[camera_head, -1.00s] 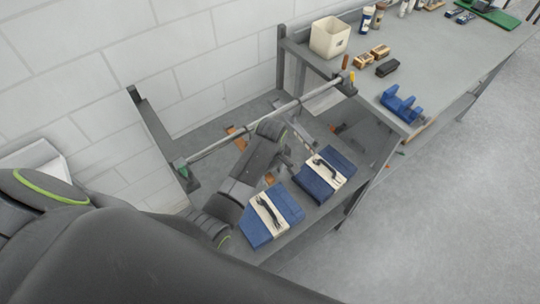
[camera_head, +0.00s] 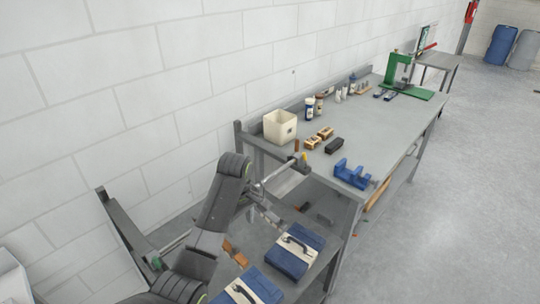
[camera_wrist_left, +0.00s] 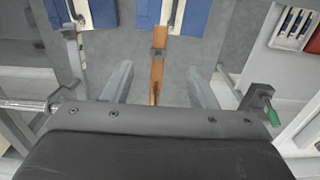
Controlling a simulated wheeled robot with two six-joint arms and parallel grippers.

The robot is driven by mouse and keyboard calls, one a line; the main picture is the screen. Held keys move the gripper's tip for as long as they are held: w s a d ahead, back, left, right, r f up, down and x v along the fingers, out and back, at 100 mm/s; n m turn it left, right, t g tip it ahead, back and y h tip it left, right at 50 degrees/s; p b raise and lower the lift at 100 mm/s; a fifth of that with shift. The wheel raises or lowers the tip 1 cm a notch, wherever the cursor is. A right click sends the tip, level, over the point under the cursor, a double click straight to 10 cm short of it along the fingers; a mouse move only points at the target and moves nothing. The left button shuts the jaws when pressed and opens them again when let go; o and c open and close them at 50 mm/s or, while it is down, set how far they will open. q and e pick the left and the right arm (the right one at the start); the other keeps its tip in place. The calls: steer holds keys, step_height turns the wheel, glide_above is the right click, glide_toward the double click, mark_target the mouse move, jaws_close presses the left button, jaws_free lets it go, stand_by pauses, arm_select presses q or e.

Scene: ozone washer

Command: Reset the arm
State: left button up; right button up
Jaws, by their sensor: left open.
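My left arm comes in from the bottom left of the head view and rises in front of the lower shelf. Its gripper is mostly hidden there behind the arm's own link. In the left wrist view, my left gripper (camera_wrist_left: 159,76) has its two fingers wide apart with nothing held between them. It points down over the shelf, and a long wooden-handled tool (camera_wrist_left: 157,62) shows beyond the gap. My right gripper is in neither view.
A metal rail (camera_head: 275,177) passes close to my arm. The grey workbench (camera_head: 365,140) holds a white bin (camera_head: 279,127) and a blue holder (camera_head: 352,175).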

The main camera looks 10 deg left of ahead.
arm_select(q)
steer(key=s+a+f+m+t, duration=0.1)
steer(key=s+a+f+m, duration=0.1)
steer(key=s+a+f, duration=0.45)
steer(key=s+a+f+m+t, duration=0.1)
steer(key=s+a+f+m, duration=0.15)
steer(key=s, duration=0.75)
steer(key=s+a+r+m+t+y, duration=0.1)
steer(key=s+a+r+m, duration=0.15)
steer(key=s, duration=0.65)
steer(key=s+a+r+m+t+y, duration=0.1)
steer(key=s+a+m, duration=0.2)
steer(key=s, duration=0.7)
step_height(320, 180, down, 34)
steer(key=a+g+b, duration=0.1)
steer(key=g+b, duration=0.1)
steer(key=b, duration=0.6)
steer(key=s+f+b, duration=0.3)
steer(key=s+f, duration=0.4)
steer(key=f, duration=0.3)
steer(key=s+d+f+h+b, duration=0.1)
steer(key=s+f+b, duration=0.2)
steer(key=s+f, duration=0.5)
step_height(320, 180, down, 3)
steer(key=shift+f+g, duration=0.1)
steer(key=shift+g, duration=0.3)
